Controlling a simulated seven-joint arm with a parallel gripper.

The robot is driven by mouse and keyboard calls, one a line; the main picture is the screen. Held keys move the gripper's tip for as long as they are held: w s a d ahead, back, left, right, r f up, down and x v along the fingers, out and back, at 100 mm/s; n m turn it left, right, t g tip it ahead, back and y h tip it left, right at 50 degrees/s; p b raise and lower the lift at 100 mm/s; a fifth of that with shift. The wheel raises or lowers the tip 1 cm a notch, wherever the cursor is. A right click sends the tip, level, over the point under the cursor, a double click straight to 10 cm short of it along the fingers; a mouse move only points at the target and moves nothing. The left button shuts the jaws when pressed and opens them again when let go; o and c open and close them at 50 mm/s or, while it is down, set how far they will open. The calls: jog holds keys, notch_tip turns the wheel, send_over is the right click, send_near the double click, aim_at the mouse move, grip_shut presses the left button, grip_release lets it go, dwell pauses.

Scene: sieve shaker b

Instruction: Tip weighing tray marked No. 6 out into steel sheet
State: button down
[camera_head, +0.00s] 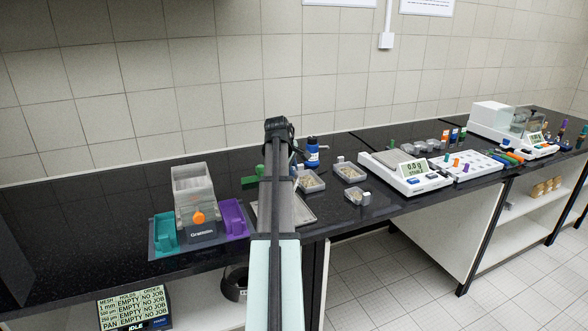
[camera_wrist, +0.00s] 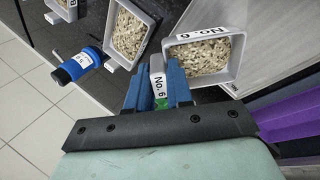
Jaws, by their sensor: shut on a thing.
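My gripper (camera_wrist: 157,88) is shut on the handle of the weighing tray marked No. 6 (camera_wrist: 238,63), between its two blue fingers. The handle also carries a No. 6 label. The tray is a small grey box full of pale grains, which lie across its floor with none seen spilling. A flat grey surface, seemingly the steel sheet, lies beyond the tray in the wrist view (camera_wrist: 275,35). In the head view the steel sheet (camera_head: 303,214) lies on the black bench, partly hidden by my arm. My gripper and the held tray are hidden there.
Another grain-filled tray (camera_wrist: 113,48) and a blue bottle (camera_wrist: 78,68) are close by the held tray. More trays (camera_head: 350,181) stand right of my arm, before a balance (camera_head: 410,183). A sieve shaker (camera_head: 193,190) with teal (camera_head: 165,235) and purple (camera_head: 233,218) holders stands left.

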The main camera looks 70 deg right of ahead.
jog(key=a+h, duration=0.1)
jog(key=a+r+h, duration=0.1)
jog(key=h, duration=0.1)
jog(key=shift+a+r, duration=0.3)
jog(key=a+g+h, duration=0.1)
jog(key=a+h, duration=0.8)
jog(key=h, duration=0.3)
jog(key=shift+w+r, duration=0.35)
jog(key=shift+r, duration=0.05)
dwell(0.3)
